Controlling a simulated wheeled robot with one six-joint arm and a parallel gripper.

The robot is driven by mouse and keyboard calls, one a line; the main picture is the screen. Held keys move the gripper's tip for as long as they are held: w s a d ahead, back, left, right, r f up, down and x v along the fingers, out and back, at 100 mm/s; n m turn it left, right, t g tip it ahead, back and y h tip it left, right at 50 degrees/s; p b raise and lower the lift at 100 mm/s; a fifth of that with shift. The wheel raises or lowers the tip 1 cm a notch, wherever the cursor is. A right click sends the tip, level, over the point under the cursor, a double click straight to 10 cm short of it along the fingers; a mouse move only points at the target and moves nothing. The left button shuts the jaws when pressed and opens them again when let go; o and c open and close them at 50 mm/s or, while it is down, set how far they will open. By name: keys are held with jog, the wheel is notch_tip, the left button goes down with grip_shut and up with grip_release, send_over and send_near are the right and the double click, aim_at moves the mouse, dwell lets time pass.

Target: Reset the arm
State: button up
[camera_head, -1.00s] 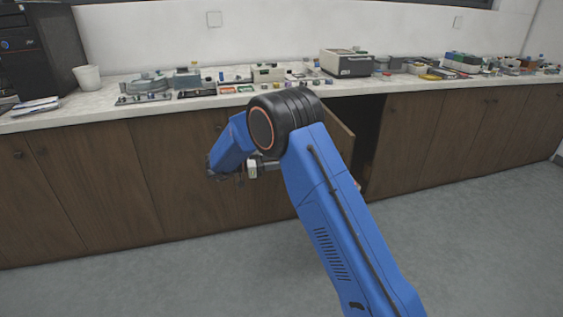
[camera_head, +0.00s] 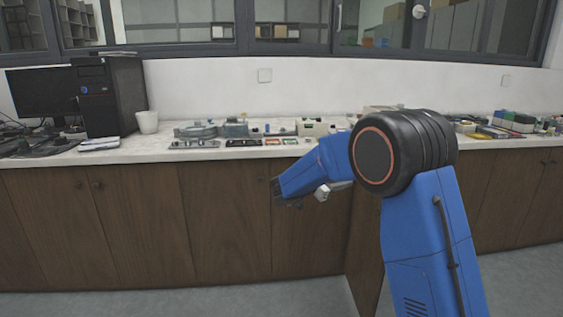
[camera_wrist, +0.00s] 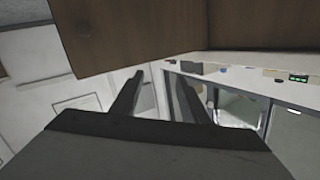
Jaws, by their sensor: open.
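My blue arm reaches up from the lower right in the head view and bends left at its black joint. My gripper (camera_head: 289,200) is at the left end of the arm, in front of the brown cabinet doors and below the countertop edge. In the wrist view, the two dark fingers of my gripper (camera_wrist: 160,95) stand apart with nothing between them, so it is open and empty. The gripper is small in the head view and its fingers are hard to make out there.
A long white countertop (camera_head: 100,155) carries small devices, a white cup (camera_head: 147,122) and a black computer tower (camera_head: 108,95). An opened cabinet door (camera_head: 364,262) stands out beside my arm, partly hidden by it. Grey floor (camera_head: 200,303) lies in front of the cabinets.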

notch_tip(320, 180, up, 11)
jog(key=s+n+t+y, duration=0.2)
jog(key=n+t+y, duration=0.35)
jog(key=y, duration=0.25)
jog(key=s+a+r+n+y, duration=0.25)
jog(key=s+n+y, duration=0.4)
jog(key=s, duration=0.65)
jog(key=s+d+f+n+g, duration=0.1)
jog(key=s+d+f+g, duration=0.2)
jog(key=s, duration=1)
jog(key=s+d+f+n+g, duration=0.1)
jog(key=s+d+f+g, duration=0.2)
jog(key=s+f, duration=0.6)
jog(key=s+d+f+n+g, duration=0.1)
jog(key=s+f+g, duration=0.3)
jog(key=s, duration=1.4)
notch_tip(320, 180, down, 3)
jog(key=shift+s+d+r, duration=0.1)
jog(key=shift+s+d, duration=0.2)
jog(key=shift+d, duration=0.6)
jog(key=shift+w+d+h, duration=0.1)
jog(key=shift+h, duration=0.15)
